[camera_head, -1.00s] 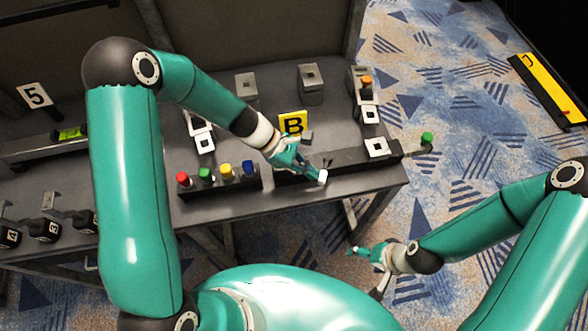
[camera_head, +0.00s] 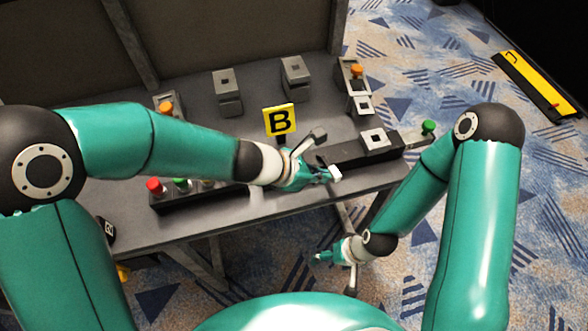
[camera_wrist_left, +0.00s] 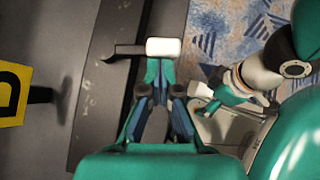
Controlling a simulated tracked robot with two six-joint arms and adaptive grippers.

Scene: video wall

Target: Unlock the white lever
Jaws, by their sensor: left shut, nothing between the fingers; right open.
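The white lever (camera_head: 335,173) is a small white block handle at the front edge of the dark panel on the desk. In the left wrist view its white handle (camera_wrist_left: 163,47) sits on a dark arm reaching left to the panel edge. My left gripper (camera_head: 322,176) is shut and empty, right beside the handle. In the left wrist view its fingertips (camera_wrist_left: 159,72) meet just below the handle, seeming to touch it, though contact is not certain. My right gripper (camera_head: 322,257) is open and empty, low in front of the desk; it also shows in the left wrist view (camera_wrist_left: 212,98).
A yellow B sign (camera_head: 280,120) stands behind the left gripper. Red (camera_head: 155,187) and green buttons sit left, partly hidden by my left arm.

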